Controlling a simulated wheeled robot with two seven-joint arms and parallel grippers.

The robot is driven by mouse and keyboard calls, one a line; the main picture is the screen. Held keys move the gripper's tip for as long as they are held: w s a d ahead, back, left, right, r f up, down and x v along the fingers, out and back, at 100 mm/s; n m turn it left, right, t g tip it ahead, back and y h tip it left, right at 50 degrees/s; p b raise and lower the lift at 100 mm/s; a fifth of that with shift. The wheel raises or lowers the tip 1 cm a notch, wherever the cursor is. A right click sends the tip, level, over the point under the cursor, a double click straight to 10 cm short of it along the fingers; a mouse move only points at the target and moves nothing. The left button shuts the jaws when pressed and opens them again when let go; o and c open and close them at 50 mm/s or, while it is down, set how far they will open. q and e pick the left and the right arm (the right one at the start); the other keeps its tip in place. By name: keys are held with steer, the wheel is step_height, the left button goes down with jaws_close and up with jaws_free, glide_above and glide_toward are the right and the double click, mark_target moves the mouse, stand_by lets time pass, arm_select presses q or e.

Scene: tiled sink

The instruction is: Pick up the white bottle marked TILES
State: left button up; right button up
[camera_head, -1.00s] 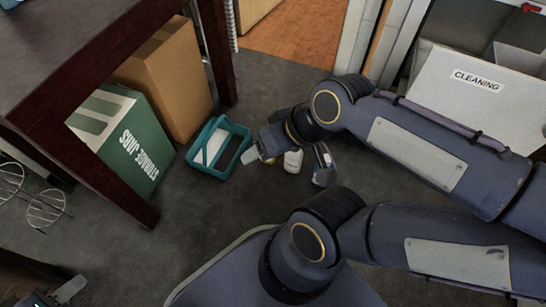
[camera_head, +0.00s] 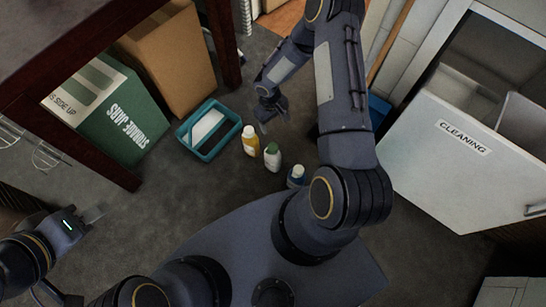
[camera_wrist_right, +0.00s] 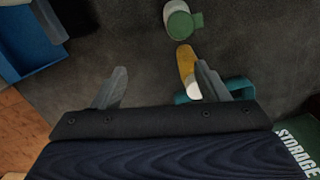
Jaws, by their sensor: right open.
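Three small bottles stand on the dark floor in the head view. One is yellow with a white cap (camera_head: 250,142). One is whitish with blue (camera_head: 296,177). No lettering on them is readable, so I cannot tell which is marked TILES. My right gripper (camera_head: 272,110) is open and empty, just beyond the bottles. In the right wrist view, its fingers (camera_wrist_right: 160,85) are apart; the green-and-white bottle (camera_wrist_right: 179,22) is ahead, and the yellow bottle (camera_wrist_right: 186,62) is partly behind one finger. My left gripper (camera_head: 92,214) is at lower left, away from them.
A teal caddy (camera_head: 232,134) stands left of the bottles. A green box (camera_head: 125,125) and a cardboard box (camera_head: 175,60) are under the dark table (camera_head: 60,50). A white CLEANING bin (camera_head: 440,165) is at right. A blue box (camera_wrist_right: 22,50) shows in the wrist view.

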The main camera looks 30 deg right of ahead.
mark_target(272, 146)
steer(key=shift+g, duration=0.3)
steer(key=f, duration=0.2)
steer(key=s+a+f, duration=0.1)
steer(key=f, duration=0.1)
steer(key=a+f, duration=0.1)
steer(key=shift+s+f, duration=0.4)
steer(key=f, duration=0.2)
steer(key=s+f+b, duration=0.1)
steer(key=f, duration=0.1)
steer(key=s+f+b, duration=0.1)
steer(key=f, duration=0.1)
steer(key=shift+a+f, duration=0.15)
steer(key=shift+a, duration=0.05)
steer(key=shift+s+f+b, duration=0.1)
steer(key=shift+f+b, duration=0.2)
steer(key=shift+f, duration=0.2)
steer(key=shift+c, duration=0.5)
jaws_close()
